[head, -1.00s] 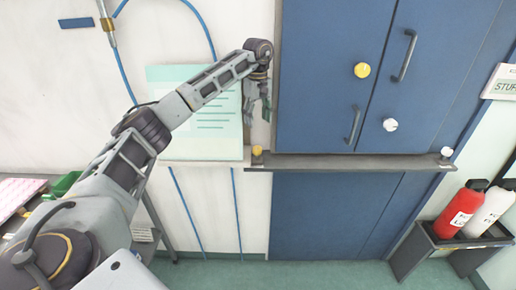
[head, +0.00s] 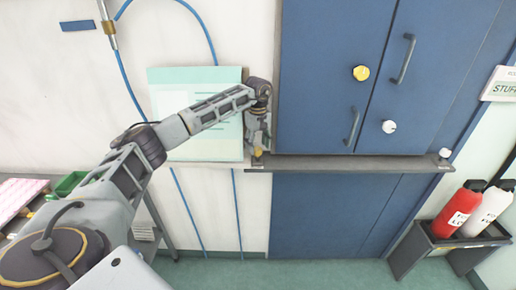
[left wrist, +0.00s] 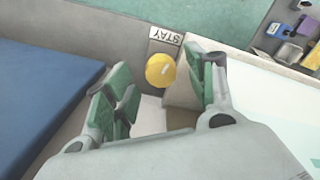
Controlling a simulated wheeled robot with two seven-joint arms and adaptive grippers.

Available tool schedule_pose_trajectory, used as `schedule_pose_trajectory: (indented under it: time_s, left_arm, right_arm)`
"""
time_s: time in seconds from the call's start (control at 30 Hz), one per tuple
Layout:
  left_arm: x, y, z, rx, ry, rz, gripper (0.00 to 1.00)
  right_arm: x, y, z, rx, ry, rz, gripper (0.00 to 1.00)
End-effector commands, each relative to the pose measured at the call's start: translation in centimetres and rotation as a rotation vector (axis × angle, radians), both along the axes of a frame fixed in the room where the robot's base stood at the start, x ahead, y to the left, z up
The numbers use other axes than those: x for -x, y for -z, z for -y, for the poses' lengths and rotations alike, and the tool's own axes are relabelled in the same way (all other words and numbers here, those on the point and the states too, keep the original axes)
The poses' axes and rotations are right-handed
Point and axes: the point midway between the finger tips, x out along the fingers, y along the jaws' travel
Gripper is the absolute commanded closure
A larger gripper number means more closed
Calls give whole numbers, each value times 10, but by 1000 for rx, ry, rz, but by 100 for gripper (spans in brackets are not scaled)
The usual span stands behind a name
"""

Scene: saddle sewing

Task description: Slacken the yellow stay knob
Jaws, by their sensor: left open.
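The yellow stay knob (head: 257,152) is at the left end of the dark bar (head: 350,163) across the blue cabinet, partly hidden by my left gripper in the head view. In the left wrist view the round yellow knob (left wrist: 160,70) shows whole, beside a small plate (left wrist: 165,36) marked STAY. My left gripper (head: 258,142) is open and empty, just above the knob. In the wrist view its green-padded fingers stand on either side of the line to the knob. I cannot tell that either touches it. My right gripper is not in view.
Another yellow knob (head: 361,73) and a white knob (head: 389,126) are on the blue doors. A white knob (head: 446,152) is at the bar's right end. A pale green sheet (head: 190,148) is on the wall beside the gripper. Red and white bottles stand lower right.

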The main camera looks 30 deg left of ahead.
Motion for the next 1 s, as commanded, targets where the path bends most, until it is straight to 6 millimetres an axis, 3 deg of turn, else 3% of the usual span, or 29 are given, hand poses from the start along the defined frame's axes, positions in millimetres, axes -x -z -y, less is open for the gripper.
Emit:
schedule_pose_trajectory:
  time_s: [0.3, 0.63, 1.0]
  left_arm:
    - [0, 23, 0, 0, 0, 0, 44]
    - [0, 25, 0, 0, 0, 0, 44]
    - [0, 25, 0, 0, 0, 0, 90]
  right_arm:
    - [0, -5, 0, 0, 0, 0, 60]
    - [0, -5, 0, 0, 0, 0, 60]
    - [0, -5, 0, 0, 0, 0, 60]
